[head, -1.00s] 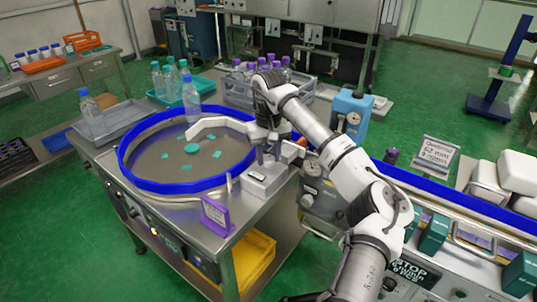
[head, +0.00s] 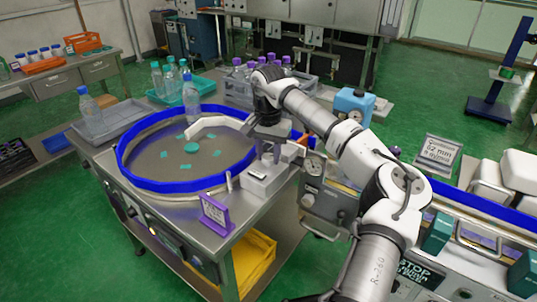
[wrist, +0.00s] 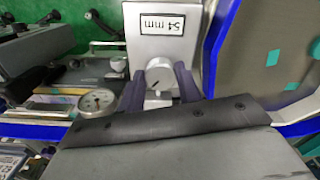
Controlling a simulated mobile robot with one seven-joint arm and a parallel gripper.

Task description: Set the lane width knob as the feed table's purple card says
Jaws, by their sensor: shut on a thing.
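The lane width knob (wrist: 158,74) is a small pale round knob with a dark pointer mark, on a grey block beside the feed table's ring. My gripper (wrist: 158,88) has its two dark fingers on either side of the knob, shut on it. In the head view my gripper (head: 270,154) reaches down to the grey block (head: 266,182), and the knob itself is hidden. The purple card (head: 216,213) stands at the table's front corner; its writing is too small to read.
The blue-rimmed round feed table (head: 180,186) lies left of my gripper, with teal pieces on it. A dial gauge (wrist: 97,101) sits close to the fingers. A grey card (head: 438,153) reading 62 mm stands by the conveyor at right. Bottles (head: 191,100) stand behind the table.

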